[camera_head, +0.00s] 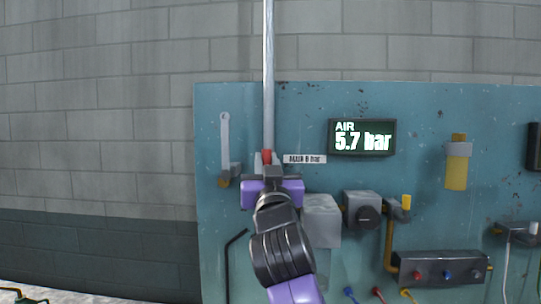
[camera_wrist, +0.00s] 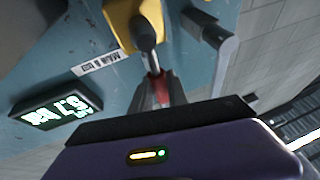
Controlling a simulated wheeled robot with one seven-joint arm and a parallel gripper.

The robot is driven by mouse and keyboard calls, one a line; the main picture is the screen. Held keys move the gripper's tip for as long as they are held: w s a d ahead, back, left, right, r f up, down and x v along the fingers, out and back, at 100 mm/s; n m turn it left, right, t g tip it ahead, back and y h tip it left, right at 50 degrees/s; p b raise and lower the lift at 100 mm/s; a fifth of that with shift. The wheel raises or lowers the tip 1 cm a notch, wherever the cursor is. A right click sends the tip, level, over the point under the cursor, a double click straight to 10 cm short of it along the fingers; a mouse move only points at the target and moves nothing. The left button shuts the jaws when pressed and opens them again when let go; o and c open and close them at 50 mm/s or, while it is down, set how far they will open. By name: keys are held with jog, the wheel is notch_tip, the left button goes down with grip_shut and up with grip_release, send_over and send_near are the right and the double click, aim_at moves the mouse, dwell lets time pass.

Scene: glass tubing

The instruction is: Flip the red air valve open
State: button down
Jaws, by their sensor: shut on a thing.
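The red air valve handle (camera_head: 267,154) shows as a small red tip in front of the vertical grey pipe on the blue panel. My gripper (camera_head: 267,164) is at the handle and covers most of the valve. In the wrist view, the red part (camera_wrist: 159,86) sits at the fingers of my gripper (camera_wrist: 165,95), which are shut on it. The handle's full angle is hard to tell. The air display (camera_head: 362,138) beside it reads 5.7 bar.
A "MAIN 8 bar" label (camera_head: 304,159) is just right of the valve. A grey lever (camera_head: 225,140) hangs to its left. Grey boxes (camera_head: 321,221), a regulator knob (camera_head: 368,216) and a manifold (camera_head: 440,268) are lower right. The wall left of the panel is clear.

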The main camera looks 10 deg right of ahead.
jog(key=shift+a+f+n, duration=0.15)
jog(key=shift+f+n, duration=0.05)
jog(key=shift+n, duration=0.1)
jog(key=c, duration=1.6)
grip_release()
jog(key=shift+o, duration=0.2)
jog(key=shift+r, duration=0.1)
jog(key=d+b+v, duration=0.1)
jog(key=v, duration=0.6)
jog(key=shift+s+a, duration=0.4)
jog(key=shift+a, duration=0.1)
